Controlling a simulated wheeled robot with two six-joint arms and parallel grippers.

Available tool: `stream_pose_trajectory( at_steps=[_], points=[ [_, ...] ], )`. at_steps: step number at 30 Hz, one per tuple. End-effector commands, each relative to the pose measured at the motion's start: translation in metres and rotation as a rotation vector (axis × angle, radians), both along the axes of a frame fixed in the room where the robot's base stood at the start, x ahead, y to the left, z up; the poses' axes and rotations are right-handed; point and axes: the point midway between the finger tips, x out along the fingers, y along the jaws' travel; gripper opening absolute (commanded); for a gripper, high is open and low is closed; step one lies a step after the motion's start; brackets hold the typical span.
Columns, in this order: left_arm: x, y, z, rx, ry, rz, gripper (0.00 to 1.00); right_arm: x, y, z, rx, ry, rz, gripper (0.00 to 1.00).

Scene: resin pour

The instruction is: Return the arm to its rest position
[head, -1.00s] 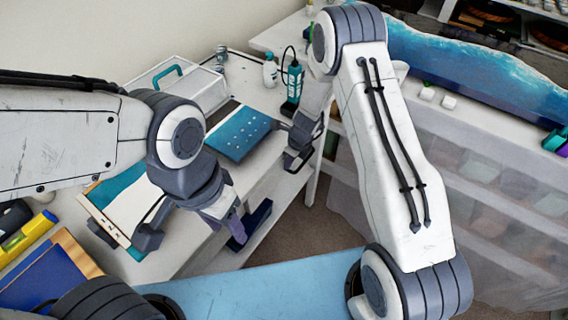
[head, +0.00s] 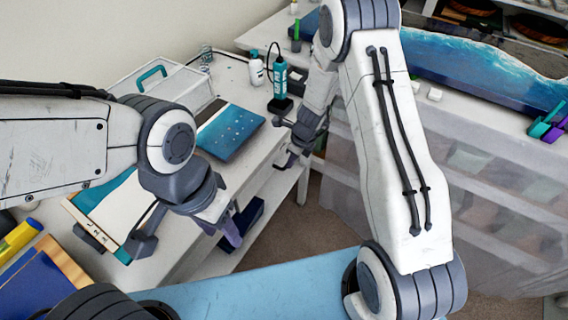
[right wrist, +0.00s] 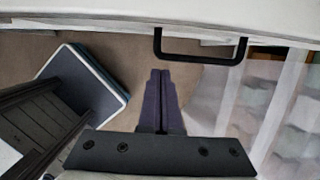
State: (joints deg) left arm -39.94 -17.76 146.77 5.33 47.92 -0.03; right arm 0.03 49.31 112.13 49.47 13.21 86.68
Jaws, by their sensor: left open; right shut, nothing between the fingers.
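My right arm reaches in at the right of the head view, bent, with its gripper (head: 298,148) hanging near the edge of the white workbench. In the right wrist view the right gripper's two purple fingers (right wrist: 161,100) lie together, shut and empty, above the brown floor. My left gripper (head: 190,238) is open and empty in the head view, with its fingers spread in front of the workbench edge. A white and teal board (head: 112,205) lies partly behind the left gripper.
The workbench (head: 232,75) holds a blue dotted panel (head: 230,132), a teal torch-like tool (head: 280,78), a white bottle (head: 257,70) and a clear box (head: 140,92). A black handle (right wrist: 200,60) is close above the right fingers. A resin slab (head: 480,70) lies on the right-hand bench.

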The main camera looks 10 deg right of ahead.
Motion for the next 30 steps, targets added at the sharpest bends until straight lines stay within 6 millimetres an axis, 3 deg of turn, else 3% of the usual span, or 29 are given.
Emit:
stream_pose_trajectory(
  at_steps=[1, 3, 9, 22, 26, 30],
  points=[
    [0.001, -0.001, 0.011, -0.002, -0.002, 0.000, 0.50, -0.001, 0.000, 0.021, 0.000, -0.004, 0.004, 0.00],
    [0.001, -0.001, 0.016, -0.002, -0.002, 0.000, 0.50, -0.003, 0.000, 0.036, -0.001, -0.004, 0.008, 0.00],
    [0.001, -0.001, 0.023, -0.001, -0.002, 0.001, 0.50, -0.008, -0.003, 0.067, 0.000, -0.003, 0.013, 0.00],
    [0.000, 0.000, 0.024, -0.001, -0.002, 0.001, 0.50, -0.014, -0.002, 0.083, -0.003, -0.005, 0.047, 0.00],
    [0.000, 0.000, 0.024, -0.001, -0.002, 0.001, 0.50, -0.029, 0.029, 0.113, -0.024, -0.043, 0.313, 0.00],
    [0.000, 0.000, 0.024, -0.001, -0.002, 0.001, 0.50, -0.080, 0.082, 0.167, -0.072, -0.124, 0.895, 0.00]
  ],
)
